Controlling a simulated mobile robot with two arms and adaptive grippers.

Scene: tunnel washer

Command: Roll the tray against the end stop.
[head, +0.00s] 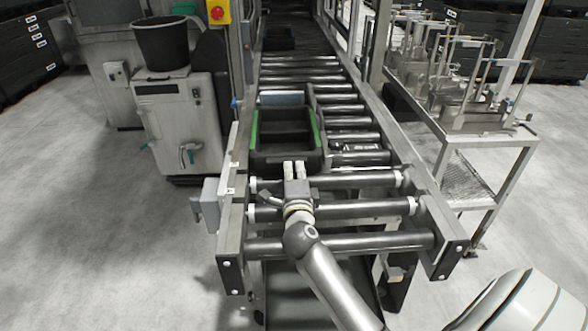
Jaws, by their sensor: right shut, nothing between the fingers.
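The dark tray (268,157) with green strips along its left and right sides sits on the roller conveyor, in the left lane. It looks empty. A pale grey plate (282,98), which looks like the end stop, stands across the lane just behind the tray's far edge. I cannot tell whether the two touch. My right gripper (294,168) is shut and empty, with its fingertips at the middle of the tray's near wall. They look to be against it or very close. My left gripper is out of view.
A guide rail (319,130) runs along the tray's right side. Bare rollers (340,213) lie at the near end. A grey cabinet with a black bucket (160,43) stands left. A metal rack table (470,150) stands right. Open floor lies on both sides.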

